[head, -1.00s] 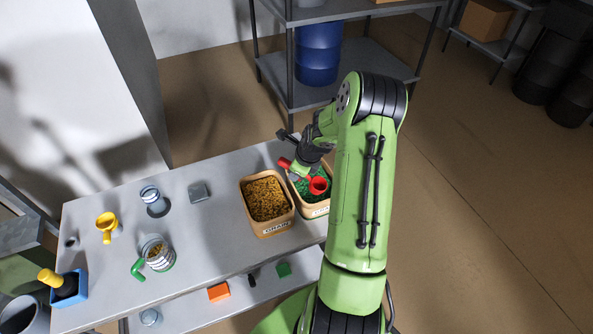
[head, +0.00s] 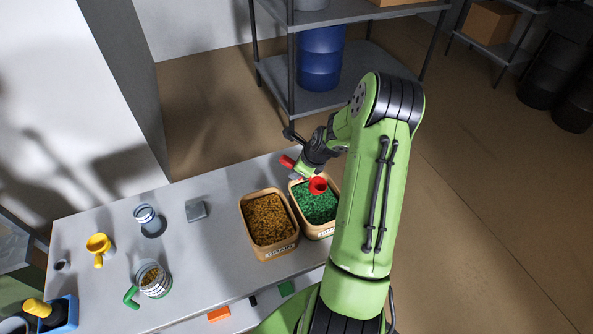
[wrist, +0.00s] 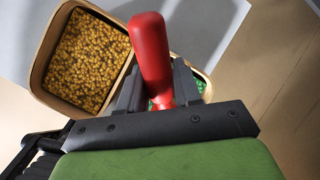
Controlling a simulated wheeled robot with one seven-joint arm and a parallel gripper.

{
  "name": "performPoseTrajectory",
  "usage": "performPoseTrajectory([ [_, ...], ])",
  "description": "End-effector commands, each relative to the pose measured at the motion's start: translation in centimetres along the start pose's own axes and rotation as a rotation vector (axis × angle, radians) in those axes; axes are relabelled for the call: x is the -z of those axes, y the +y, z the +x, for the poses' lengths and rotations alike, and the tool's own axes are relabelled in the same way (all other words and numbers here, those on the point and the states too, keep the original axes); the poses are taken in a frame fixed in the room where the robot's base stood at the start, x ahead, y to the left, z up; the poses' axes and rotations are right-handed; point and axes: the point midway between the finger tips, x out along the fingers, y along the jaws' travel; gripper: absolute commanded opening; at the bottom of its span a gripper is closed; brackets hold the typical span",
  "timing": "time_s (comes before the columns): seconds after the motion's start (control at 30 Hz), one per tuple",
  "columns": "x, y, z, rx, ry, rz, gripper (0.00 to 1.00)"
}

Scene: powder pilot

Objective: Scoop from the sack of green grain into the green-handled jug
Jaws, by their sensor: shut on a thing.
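The sack of green grain (head: 318,207) is an open tan container at the right end of the table, filled with green granules. My gripper (head: 304,168) is above its back edge, shut on the handle of a red scoop (head: 318,185). The scoop's cup hangs over the green grain; its contents cannot be made out. In the wrist view the red handle (wrist: 151,60) stands between the fingers, and only a little green grain shows behind them. The green-handled jug (head: 153,280) stands upright at the table's front left, with brownish-yellow grain visible inside.
A container of brown-yellow grain (head: 268,222) stands directly left of the green one. A yellow scoop or funnel (head: 99,246), a clear jar (head: 149,219) and a grey square block (head: 196,211) stand on the left half. The table between jug and containers is clear.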

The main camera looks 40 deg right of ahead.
Motion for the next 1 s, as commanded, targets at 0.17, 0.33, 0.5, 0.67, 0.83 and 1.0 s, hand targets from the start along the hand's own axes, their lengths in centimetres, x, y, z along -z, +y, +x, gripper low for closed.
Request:
performPoseTrajectory([
  [0.17, 1.3, 0.0, 0.4, 0.000, -0.127, 0.032, 0.00],
  [0.33, 2.0, 0.0, 0.1, -0.001, -0.257, 0.058, 0.00],
  [0.5, 2.8, -0.1, -0.2, 0.000, -0.391, 0.084, 0.00],
  [0.67, 3.5, -0.2, -0.6, 0.002, -0.523, 0.110, 0.00],
  [0.83, 4.0, 0.1, 0.4, -0.001, -0.514, 0.102, 0.00],
  [1.0, 4.9, 0.3, 1.5, 0.000, -0.512, 0.101, 0.00],
])
